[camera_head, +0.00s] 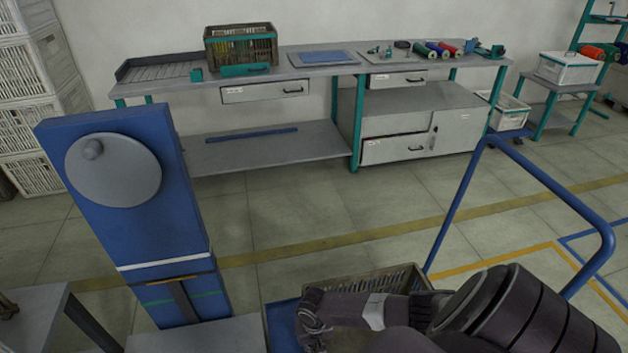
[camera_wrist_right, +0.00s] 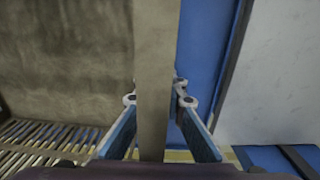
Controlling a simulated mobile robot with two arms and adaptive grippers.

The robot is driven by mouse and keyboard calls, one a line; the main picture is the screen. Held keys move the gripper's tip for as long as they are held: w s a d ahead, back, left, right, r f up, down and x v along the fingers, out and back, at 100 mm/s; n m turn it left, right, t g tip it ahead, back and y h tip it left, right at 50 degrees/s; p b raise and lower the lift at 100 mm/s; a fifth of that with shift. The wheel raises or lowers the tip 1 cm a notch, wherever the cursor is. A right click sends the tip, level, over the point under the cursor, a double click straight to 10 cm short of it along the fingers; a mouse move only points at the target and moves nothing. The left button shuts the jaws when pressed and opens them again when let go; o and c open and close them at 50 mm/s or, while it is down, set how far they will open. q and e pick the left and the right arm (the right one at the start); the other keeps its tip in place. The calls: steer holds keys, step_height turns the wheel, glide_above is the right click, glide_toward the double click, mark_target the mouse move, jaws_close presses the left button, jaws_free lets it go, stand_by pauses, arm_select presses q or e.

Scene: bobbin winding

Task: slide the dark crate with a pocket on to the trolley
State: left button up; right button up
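A dark slatted crate (camera_head: 385,280) stands at the bottom centre of the head view, partly hidden by my right arm. It appears to be over the blue trolley deck (camera_head: 281,325), but its base is hidden. The trolley's blue handle (camera_head: 573,212) rises at the right. My right gripper (camera_head: 312,312) is at the crate's near-left side. In the right wrist view my right gripper (camera_wrist_right: 157,97) has one finger on each side of the crate's wall (camera_wrist_right: 154,45), both tips against it. No pocket can be made out on this crate. My left gripper is not in view.
Another dark crate (camera_head: 240,46), with a teal front piece, stands on the long workbench (camera_head: 430,64). A tall blue panel with a grey disc (camera_head: 113,170) stands at left. A pale surface (camera_head: 200,337) lies left of the deck. Floor beyond the trolley is clear.

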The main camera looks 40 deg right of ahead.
steer(key=o, duration=0.4)
steer(key=shift+r, duration=0.1)
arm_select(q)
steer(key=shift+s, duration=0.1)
arm_select(e)
steer(key=shift+r, duration=3.9)
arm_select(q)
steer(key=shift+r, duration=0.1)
arm_select(e)
steer(key=shift+r, duration=0.1)
